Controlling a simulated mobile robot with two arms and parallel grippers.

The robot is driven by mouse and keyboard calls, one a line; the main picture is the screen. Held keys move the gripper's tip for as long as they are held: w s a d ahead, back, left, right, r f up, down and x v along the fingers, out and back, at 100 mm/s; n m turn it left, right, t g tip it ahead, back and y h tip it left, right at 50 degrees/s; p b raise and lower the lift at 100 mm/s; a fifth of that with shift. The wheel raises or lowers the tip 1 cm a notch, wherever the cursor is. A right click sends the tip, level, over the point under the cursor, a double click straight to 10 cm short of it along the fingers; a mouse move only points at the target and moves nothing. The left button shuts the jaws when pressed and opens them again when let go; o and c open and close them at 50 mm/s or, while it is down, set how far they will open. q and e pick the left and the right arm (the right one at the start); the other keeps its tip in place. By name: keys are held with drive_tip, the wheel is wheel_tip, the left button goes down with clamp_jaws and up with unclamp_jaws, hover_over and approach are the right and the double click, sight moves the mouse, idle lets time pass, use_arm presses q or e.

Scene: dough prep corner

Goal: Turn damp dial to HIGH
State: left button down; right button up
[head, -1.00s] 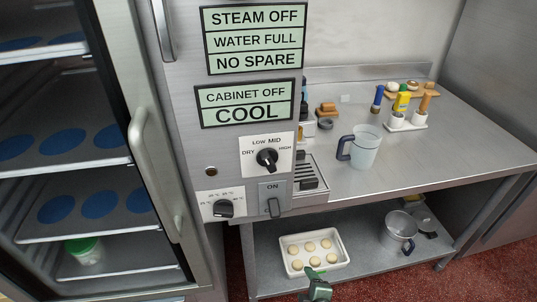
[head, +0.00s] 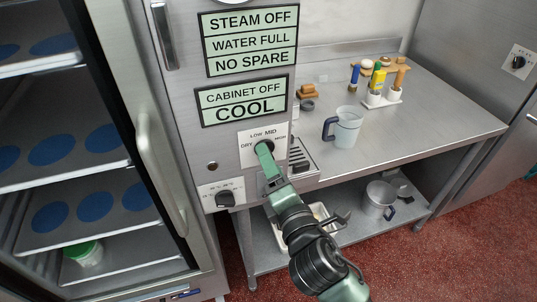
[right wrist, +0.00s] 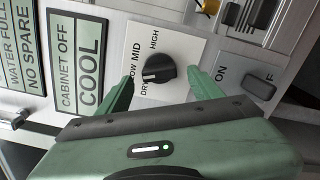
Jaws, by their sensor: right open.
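The damp dial (right wrist: 158,68) is a black knob on a white plate marked DRY, LOW, MID and HIGH. Its pale mark points to the DRY and LOW side. In the head view the plate (head: 247,158) shows, but my right gripper (head: 265,151) covers most of the dial. In the right wrist view the right gripper (right wrist: 161,74) is open, with one green finger on each side of the dial and visible gaps between. I cannot tell how far the tips are from the panel. My left gripper is not in view.
The ON switch (right wrist: 260,86) sits close beside the dial plate. Another black knob (head: 225,199) is lower left on the cabinet. A display (head: 245,101) above reads CABINET OFF, COOL. A steel table (head: 430,130) with a jug (head: 346,128) stands at the right.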

drive_tip(key=shift+x, duration=1.05)
drive_tip(key=c, duration=1.4)
drive_tip(key=shift+m, duration=0.4)
drive_tip(key=m+p, duration=0.4)
drive_tip(key=m, duration=1.3)
drive_tip(key=shift+r, duration=0.1)
drive_tip(key=shift+m, duration=0.3)
